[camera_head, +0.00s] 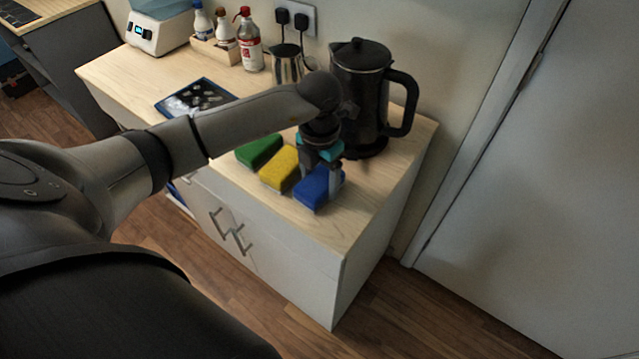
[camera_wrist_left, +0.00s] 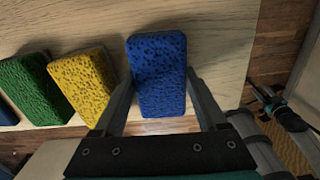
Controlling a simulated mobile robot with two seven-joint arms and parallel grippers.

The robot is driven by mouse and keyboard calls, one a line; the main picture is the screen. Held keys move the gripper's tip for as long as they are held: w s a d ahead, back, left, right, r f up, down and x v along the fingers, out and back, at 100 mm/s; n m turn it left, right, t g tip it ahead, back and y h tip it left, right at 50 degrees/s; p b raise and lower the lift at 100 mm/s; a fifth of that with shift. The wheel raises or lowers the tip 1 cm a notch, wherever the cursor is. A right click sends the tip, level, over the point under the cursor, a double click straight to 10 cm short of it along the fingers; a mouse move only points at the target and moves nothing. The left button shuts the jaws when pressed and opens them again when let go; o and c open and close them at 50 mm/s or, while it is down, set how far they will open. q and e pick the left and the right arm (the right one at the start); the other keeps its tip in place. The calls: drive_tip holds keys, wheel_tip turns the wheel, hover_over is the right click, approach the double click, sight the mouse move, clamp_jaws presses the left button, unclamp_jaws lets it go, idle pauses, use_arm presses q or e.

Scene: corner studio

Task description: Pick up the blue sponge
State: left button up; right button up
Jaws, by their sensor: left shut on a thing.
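The blue sponge (camera_head: 314,190) lies at the right end of a row of sponges on the wooden cabinet top (camera_head: 345,225). My left gripper (camera_head: 322,178) reaches down over it from above. In the left wrist view the blue sponge (camera_wrist_left: 158,75) sits between the two fingers of my left gripper (camera_wrist_left: 158,95), which is shut on it. I cannot tell whether the sponge is clear of the surface.
A yellow sponge (camera_head: 279,168) and a green sponge (camera_head: 259,150) lie to the left of the blue one. A black kettle (camera_head: 358,95) stands close behind my gripper. A metal jug (camera_head: 287,66), bottles (camera_head: 249,45) and a dark picture card (camera_head: 196,97) are further back.

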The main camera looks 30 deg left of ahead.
use_arm(q)
drive_tip(key=c, duration=0.4)
drive_tip(key=shift+r, duration=0.1)
